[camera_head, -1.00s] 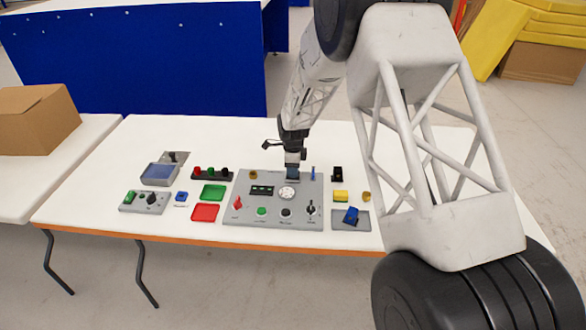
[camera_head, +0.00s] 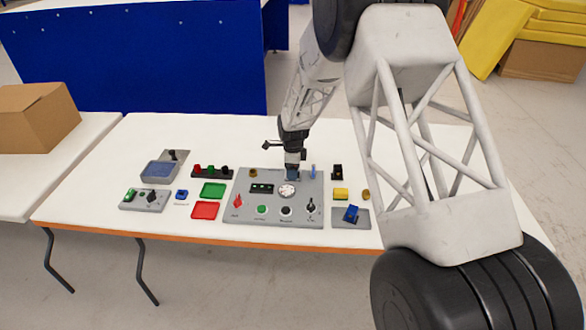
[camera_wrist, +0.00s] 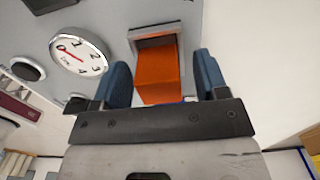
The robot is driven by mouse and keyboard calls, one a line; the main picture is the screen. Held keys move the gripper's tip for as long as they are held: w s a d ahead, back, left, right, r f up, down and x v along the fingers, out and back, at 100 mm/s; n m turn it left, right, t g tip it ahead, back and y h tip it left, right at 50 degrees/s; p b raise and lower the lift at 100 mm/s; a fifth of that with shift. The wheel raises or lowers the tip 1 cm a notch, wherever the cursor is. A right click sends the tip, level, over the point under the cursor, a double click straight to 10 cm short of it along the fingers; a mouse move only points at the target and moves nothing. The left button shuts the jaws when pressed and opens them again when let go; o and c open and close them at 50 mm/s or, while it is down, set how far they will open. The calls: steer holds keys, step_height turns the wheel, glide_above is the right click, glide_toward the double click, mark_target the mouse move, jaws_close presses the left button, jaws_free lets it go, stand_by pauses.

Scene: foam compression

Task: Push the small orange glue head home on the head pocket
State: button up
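In the wrist view, the orange glue head (camera_wrist: 158,78) is a block between my fingers. Its far end meets a grey, frame-like pocket (camera_wrist: 154,36) on the panel; how deep it sits is hard to tell. My gripper (camera_wrist: 164,80) has two blue fingers, one on each side of the block. A gap shows beside the block on both sides, so the fingers stand open around it. In the head view, my gripper (camera_head: 292,174) is low over the back right part of the grey panel (camera_head: 240,213) and hides the orange block.
A round dial (camera_wrist: 78,52) stands left of my fingers in the wrist view. A blue upright piece (camera_head: 313,171) stands close on the right in the head view. Knobs and buttons line the panel's front. A yellow block (camera_head: 341,194) lies to the right.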

stand_by(0.3)
steer(key=shift+r, duration=3.9)
steer(key=shift+s+d+r, duration=0.1)
steer(key=shift+d+r, duration=0.05)
steer(key=shift+r, duration=0.05)
steer(key=s+d+r+n+t, duration=0.1)
steer(key=s+d+r+n, duration=0.4)
steer(key=s+d+r, duration=0.45)
steer(key=s+d+r+n, duration=0.4)
steer(key=s+d+r, duration=0.3)
steer(key=s+r, duration=0.6)
steer(key=s+d+n, duration=0.3)
steer(key=s, duration=0.6)
steer(key=s+d+r+n+t, duration=0.1)
steer(key=s+d+n, duration=0.1)
steer(key=s, duration=0.8)
steer(key=s+d+n, duration=0.3)
steer(key=s, duration=0.6)
steer(key=shift+s+d+r+n+t, duration=0.3)
steer(key=shift+s+r+n, duration=0.1)
